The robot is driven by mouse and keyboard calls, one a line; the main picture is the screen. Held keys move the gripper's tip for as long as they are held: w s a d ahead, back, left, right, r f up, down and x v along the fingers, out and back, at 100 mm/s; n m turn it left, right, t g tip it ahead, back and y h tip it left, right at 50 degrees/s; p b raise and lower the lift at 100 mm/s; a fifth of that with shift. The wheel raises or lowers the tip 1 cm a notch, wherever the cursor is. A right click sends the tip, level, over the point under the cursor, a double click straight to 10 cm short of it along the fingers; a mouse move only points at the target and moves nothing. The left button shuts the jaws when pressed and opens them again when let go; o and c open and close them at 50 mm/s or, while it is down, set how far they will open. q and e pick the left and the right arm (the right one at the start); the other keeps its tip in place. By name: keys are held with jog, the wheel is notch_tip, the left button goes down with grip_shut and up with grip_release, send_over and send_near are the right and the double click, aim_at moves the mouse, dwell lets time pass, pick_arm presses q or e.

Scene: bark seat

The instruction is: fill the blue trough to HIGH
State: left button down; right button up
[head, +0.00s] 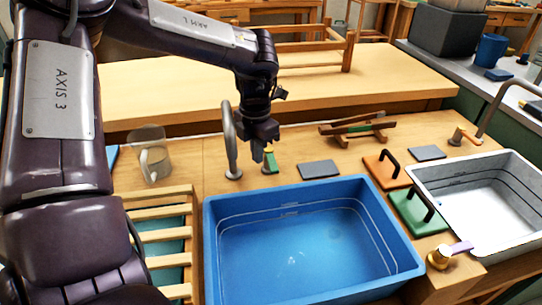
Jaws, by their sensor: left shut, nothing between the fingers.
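The blue trough (216,226) sits at the front middle with level lines drawn around its inner walls. Its inside looks glossy, as if holding some water, but I cannot tell the exact level against the lines. A grey curved spout (230,140) stands behind its back left corner; no stream shows from it. A tap with a green lever (271,161) stands just right of the spout. My left gripper (258,154) points down, shut and empty, right beside the green lever; I cannot tell whether they touch. My right gripper is out of view.
A white trough (480,200) stands at right, with a purple-lever tap (447,254) and an orange-lever tap (465,135). Orange (384,170) and green (412,214) handled plates lie between the troughs. A clear jug (152,160) and wooden rack (160,236) are at left.

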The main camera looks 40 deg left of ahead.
pick_arm(q)
jog(key=shift+f+b, duration=1.15)
jog(key=shift+f, duration=0.6)
jog(key=shift+w+d+b, duration=0.3)
jog(key=shift+w+d, duration=0.45)
jog(key=shift+w, duration=0.2)
jog(key=shift+w+d+b, duration=0.3)
jog(key=shift+w+d, duration=0.4)
jog(key=shift+w, duration=0.25)
jog(key=shift+w+d, duration=0.3)
jog(key=shift+w, duration=0.1)
notch_tip(320, 180, up, 4)
jog(key=p, duration=0.3)
